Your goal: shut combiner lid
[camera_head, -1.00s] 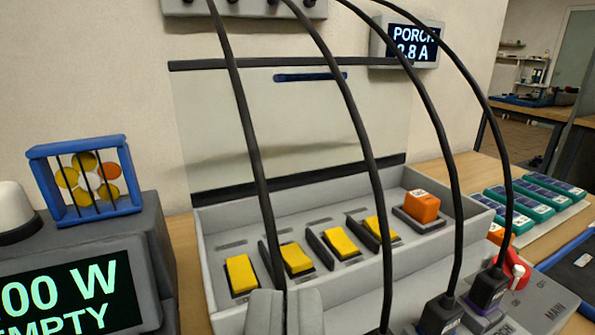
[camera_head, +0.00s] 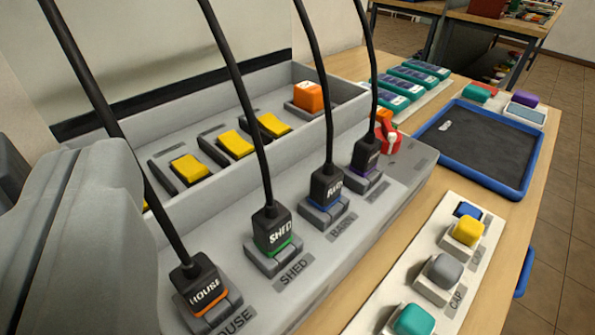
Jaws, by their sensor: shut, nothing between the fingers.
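The combiner box (camera_head: 212,99) is a grey open tray with several yellow switches (camera_head: 235,143) and an orange block (camera_head: 308,97) inside. Its clear lid (camera_head: 190,40) stands raised at the back, with a dark strip (camera_head: 130,105) along its lower edge; its top is out of view. My gripper (camera_head: 75,170) shows as large grey shapes at the left, close to the camera. It is shut and empty, and it hides the left end of the box. I cannot tell whether it touches anything.
Black cables rise from the HOUSE (camera_head: 202,285), SHED (camera_head: 270,228) and BARN (camera_head: 326,184) plugs and a fourth plug (camera_head: 366,153), crossing before the box. A red switch (camera_head: 388,137) sits at the right end. A button strip (camera_head: 435,290) and blue-rimmed tray (camera_head: 530,172) lie right.

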